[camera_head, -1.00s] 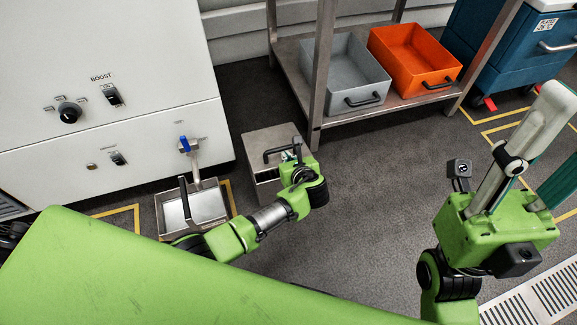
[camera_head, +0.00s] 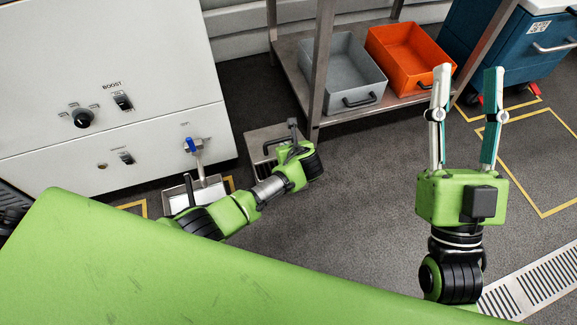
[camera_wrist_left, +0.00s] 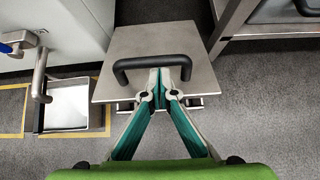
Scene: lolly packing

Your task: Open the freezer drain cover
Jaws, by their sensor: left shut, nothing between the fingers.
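The drain cover (camera_wrist_left: 196,44) is a grey metal plate with a black bar handle (camera_wrist_left: 140,64) in the left wrist view. Dark slots of the drain base show below its near edge. In the head view, the drain (camera_head: 262,140) is on the floor right of the white freezer (camera_head: 120,60), with dark slots visible, partly hidden by my arm. My left gripper (camera_wrist_left: 166,72) is shut and empty, its fingertips at the handle bar. I cannot tell whether they are hooked under it. My right gripper (camera_head: 468,70) is open and empty, raised at the right, far from the drain.
A steel pan (camera_head: 210,190) stands under a blue-handled valve (camera_head: 192,145) left of the drain. A metal rack with a grey bin (camera_head: 345,65) and an orange bin (camera_head: 405,52) stands close behind. A blue cart (camera_head: 490,40) is at the right. The middle floor is clear.

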